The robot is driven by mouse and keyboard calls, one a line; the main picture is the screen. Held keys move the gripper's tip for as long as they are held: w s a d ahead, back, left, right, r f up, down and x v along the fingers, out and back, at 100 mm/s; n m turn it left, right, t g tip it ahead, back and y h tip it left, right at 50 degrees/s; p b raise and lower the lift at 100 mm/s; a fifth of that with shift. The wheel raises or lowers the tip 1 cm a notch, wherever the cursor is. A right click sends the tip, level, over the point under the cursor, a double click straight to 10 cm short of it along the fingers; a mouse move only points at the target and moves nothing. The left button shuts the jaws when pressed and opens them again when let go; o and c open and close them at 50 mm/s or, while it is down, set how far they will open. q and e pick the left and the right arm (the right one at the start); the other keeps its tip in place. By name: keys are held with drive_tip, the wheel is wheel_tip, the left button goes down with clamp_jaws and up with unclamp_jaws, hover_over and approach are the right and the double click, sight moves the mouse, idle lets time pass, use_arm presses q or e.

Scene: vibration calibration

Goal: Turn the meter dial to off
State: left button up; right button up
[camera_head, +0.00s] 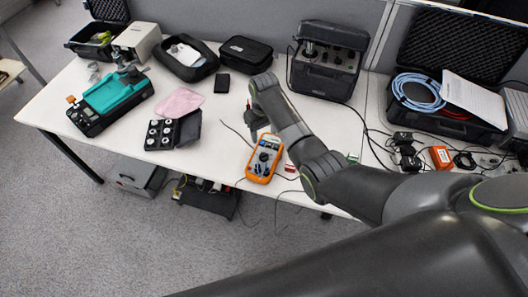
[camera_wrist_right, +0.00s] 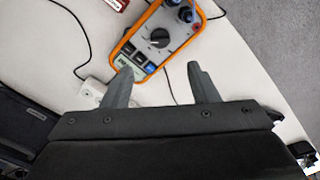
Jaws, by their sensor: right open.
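The meter (camera_head: 264,158) is a handheld multimeter with an orange rim, lying on the white table near its front edge. In the right wrist view the meter (camera_wrist_right: 180,31) is at the top, with its round black dial (camera_wrist_right: 159,37) on a grey face. Leads are plugged in at its far end in that view. My right gripper (camera_wrist_right: 163,68) is open and empty, its fingertips just short of the dial and over the display end. In the head view my right gripper (camera_head: 256,122) hangs behind the meter, partly hidden by its own arm. The dial's exact setting is too small to read.
A black case with round weights (camera_head: 160,134), a pink cloth (camera_head: 180,103) and a teal device (camera_head: 115,92) are to the left. A large black unit (camera_head: 326,72) stands behind my arm. Black cables run around the meter.

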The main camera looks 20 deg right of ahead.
sight(264, 155)
wheel_tip(264, 155, down, 10)
drive_tip(key=shift+f+b, duration=0.15)
drive_tip(key=shift+b, duration=0.85)
drive_tip(key=shift+f+b, duration=0.3)
drive_tip(key=shift+f, duration=0.55)
drive_tip(key=c, duration=1)
drive_tip(key=shift+n, duration=0.3)
drive_tip(key=n, duration=0.3)
drive_tip(key=shift+n, duration=2.1)
